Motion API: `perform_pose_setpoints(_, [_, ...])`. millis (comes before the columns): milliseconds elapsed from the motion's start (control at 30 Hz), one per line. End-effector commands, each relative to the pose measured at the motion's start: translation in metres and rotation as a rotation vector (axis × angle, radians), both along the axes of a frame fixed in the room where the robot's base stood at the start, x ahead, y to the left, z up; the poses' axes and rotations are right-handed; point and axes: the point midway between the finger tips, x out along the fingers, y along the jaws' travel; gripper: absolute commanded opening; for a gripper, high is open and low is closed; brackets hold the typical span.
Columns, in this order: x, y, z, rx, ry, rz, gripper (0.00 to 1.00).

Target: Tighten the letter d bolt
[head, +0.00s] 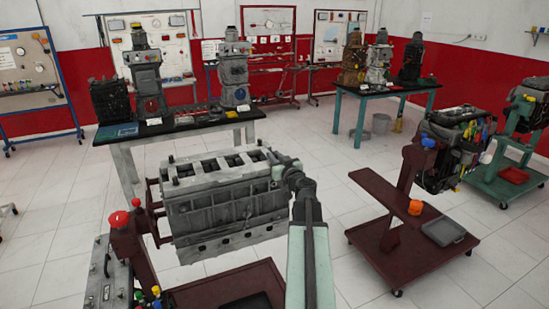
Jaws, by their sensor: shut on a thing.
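A grey engine block (222,208) is held on a dark red stand in the middle of the head view. Its top deck has a row of square openings, with small upright bolts or studs along it. No letters can be read, so I cannot tell which one is the letter d bolt. My gripper (274,160) is at the top right end of the block, at deck height. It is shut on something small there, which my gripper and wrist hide. I cannot tell whether the held thing touches the block.
The dark red stand base (215,287) lies below the block. A second engine on a red trolley (395,262) is to the right. A black-topped table (180,127) with engine parts stands behind.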

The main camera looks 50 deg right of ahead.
Motion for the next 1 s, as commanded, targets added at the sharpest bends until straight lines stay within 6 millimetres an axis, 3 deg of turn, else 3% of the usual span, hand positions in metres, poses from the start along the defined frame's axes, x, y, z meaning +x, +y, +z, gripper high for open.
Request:
perform_pose_setpoints(500, [0.0002, -0.0004, 0.0002, 0.000, 0.000, -0.028, 0.00])
perform_pose_setpoints(533, [0.0001, -0.0004, 0.0002, 0.000, 0.000, -0.028, 0.20])
perform_pose_setpoints(600, [0.0000, -0.0004, 0.0002, 0.000, 0.000, -0.028, 0.39])
perform_pose_setpoints(1000, [-0.0017, 0.0023, 0.0000, 0.000, 0.000, -0.026, 0.39])
